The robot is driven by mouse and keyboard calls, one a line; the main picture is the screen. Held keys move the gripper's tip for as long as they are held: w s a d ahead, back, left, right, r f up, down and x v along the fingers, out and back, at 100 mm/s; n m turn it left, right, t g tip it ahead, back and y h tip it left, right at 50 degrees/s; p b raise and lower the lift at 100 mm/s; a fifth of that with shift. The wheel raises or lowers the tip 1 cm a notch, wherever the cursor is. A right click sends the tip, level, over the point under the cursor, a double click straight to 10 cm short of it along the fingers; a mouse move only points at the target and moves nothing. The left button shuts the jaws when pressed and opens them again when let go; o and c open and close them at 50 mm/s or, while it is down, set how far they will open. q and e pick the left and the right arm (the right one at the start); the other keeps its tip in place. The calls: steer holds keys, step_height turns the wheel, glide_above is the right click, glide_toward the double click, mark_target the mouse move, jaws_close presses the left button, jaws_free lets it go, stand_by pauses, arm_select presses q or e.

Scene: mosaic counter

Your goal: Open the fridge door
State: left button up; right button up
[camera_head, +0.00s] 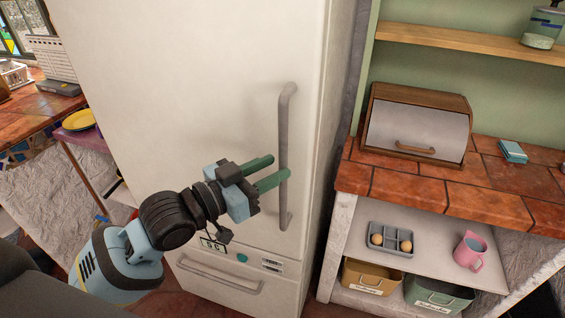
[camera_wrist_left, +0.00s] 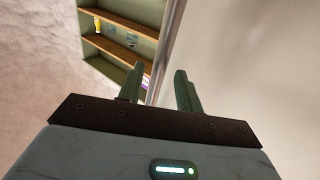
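The white fridge (camera_head: 190,90) stands upright in the middle of the head view, and its large upper door looks closed. A long grey vertical handle (camera_head: 287,110) is on the door's right side. My left gripper (camera_head: 278,167) is at the lower half of this handle, its two green fingers apart. One fingertip overlaps the handle in the picture, and the other ends just left of it. In the left wrist view the open fingers (camera_wrist_left: 159,88) show a narrow grey upright strip between them. I cannot tell whether they touch the handle. My right gripper is not in view.
A lower drawer with its own handle (camera_head: 220,277) is below the door. Right of the fridge, a tiled counter (camera_head: 450,192) holds a wooden bread box (camera_head: 415,125); an egg tray (camera_head: 390,240) and pink jug (camera_head: 470,252) sit below.

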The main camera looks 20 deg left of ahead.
mark_target(283, 163)
arm_select(q)
steer(key=shift+x, duration=1.7)
jaws_close()
